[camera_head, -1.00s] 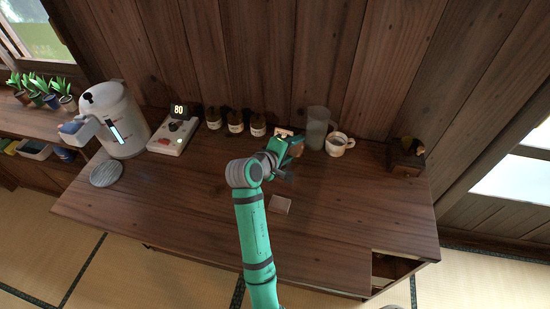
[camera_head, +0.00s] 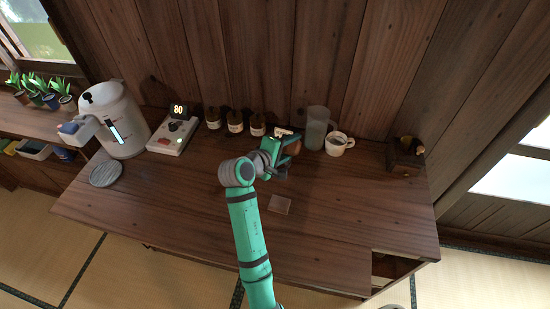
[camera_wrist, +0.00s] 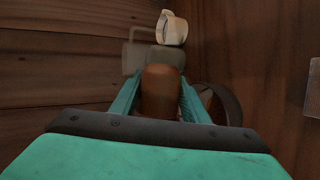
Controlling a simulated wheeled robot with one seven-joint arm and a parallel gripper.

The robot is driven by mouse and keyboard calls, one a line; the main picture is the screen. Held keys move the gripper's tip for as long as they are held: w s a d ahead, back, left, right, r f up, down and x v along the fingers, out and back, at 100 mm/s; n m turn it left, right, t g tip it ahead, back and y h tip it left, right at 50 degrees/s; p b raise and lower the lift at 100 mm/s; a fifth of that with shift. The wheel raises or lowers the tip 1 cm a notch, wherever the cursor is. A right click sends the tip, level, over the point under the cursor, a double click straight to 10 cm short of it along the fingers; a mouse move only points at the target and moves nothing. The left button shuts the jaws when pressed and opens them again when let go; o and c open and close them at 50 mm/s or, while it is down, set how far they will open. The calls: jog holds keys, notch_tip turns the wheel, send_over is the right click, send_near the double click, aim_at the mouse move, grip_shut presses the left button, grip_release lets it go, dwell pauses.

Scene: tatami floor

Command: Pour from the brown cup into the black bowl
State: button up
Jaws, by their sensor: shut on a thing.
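My gripper (camera_head: 279,149) is shut on the brown cup (camera_head: 294,147), above the wooden desk. In the wrist view the cup (camera_wrist: 160,92) sits between the two green fingers (camera_wrist: 158,100); its inside and contents cannot be seen. The black bowl (camera_wrist: 223,97) shows as a dark round rim just right of the right finger in the wrist view, partly covered by it. In the head view the bowl is mostly hidden by my gripper, and I cannot make it out clearly. No stream from the cup is visible.
A tall grey pitcher (camera_head: 317,127) and a white mug (camera_head: 338,143) stand right of my gripper. Several brown bottles (camera_head: 235,121) line the wall. A square coaster (camera_head: 280,204) lies in front. A white dispenser (camera_head: 117,120) and a scale-like device (camera_head: 172,134) stand left.

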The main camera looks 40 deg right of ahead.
jog(key=shift+w+f+n+h, duration=0.1)
jog(key=shift+f+n+h, duration=0.2)
jog(key=shift+n, duration=0.1)
dwell(0.6)
jog(key=shift+w+a, duration=0.1)
jog(key=shift+w, duration=0.05)
jog(key=shift+g, duration=0.3)
jog(key=shift+a+r, duration=0.1)
jog(key=shift+n, duration=0.3)
